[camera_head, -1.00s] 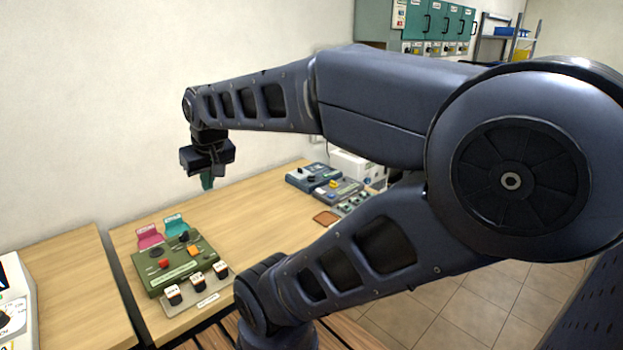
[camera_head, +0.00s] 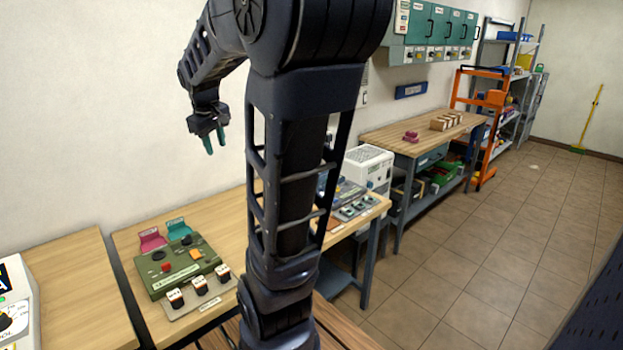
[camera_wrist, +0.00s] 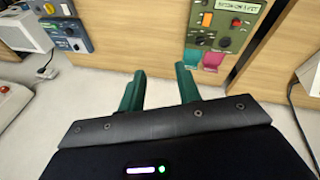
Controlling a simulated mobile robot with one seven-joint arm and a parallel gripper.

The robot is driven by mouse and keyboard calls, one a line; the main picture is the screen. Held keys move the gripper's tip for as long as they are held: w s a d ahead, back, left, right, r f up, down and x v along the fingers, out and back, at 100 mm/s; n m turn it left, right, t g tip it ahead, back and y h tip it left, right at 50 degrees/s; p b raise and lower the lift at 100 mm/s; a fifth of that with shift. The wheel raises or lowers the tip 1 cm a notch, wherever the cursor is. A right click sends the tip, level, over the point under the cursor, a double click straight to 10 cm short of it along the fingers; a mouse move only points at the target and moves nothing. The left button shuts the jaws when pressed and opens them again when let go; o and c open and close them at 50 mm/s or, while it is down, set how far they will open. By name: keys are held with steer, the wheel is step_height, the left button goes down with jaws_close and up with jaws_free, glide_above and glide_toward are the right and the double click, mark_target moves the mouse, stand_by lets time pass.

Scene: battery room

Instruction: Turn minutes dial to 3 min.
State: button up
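Several dials are in view, and I cannot tell which is the minutes dial. A white device (camera_head: 22,309) at the left edge of the head view has a black dial (camera_head: 5,322) on a white scale, partly cut off. A green control box (camera_head: 178,270) on the table has black knobs, a red button (camera_head: 166,267) and an orange part (camera_head: 195,254). The box also shows upside down in the wrist view (camera_wrist: 218,31); its markings are unreadable. My gripper (camera_head: 215,138) is raised above the table, apart from everything. In the wrist view its green fingers (camera_wrist: 160,72) are spread and empty.
Pink (camera_head: 152,239) and teal (camera_head: 178,229) tabs stand behind the green box. Blue-grey control boxes (camera_head: 346,195) and a white unit (camera_head: 369,167) stand farther right, partly behind my arm. Table (camera_head: 228,207) between them looks clear. Teal cabinets (camera_head: 434,25) hang on the wall.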

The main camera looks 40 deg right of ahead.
steer(key=w+d+f+n+g+h, duration=0.15)
steer(key=w+d+f, duration=0.25)
steer(key=w+d, duration=0.7)
steer(key=w+d+f+n+g, duration=0.25)
steer(key=w+d, duration=0.55)
steer(key=d, duration=0.5)
steer(key=w+d+f+n+g, duration=0.1)
steer(key=w+d+f+n, duration=0.15)
steer(key=d+f, duration=1)
steer(key=w+d+f+n, duration=0.1)
steer(key=d+f+n, duration=0.2)
steer(key=d+f, duration=0.95)
steer(key=shift+m, duration=0.25)
steer(key=d+f, duration=0.2)
steer(key=s+d+f, duration=0.1)
steer(key=d+f, duration=0.1)
steer(key=s+d+f, duration=0.1)
steer(key=d+f, duration=0.1)
steer(key=shift+d, duration=0.25)
jaws_close()
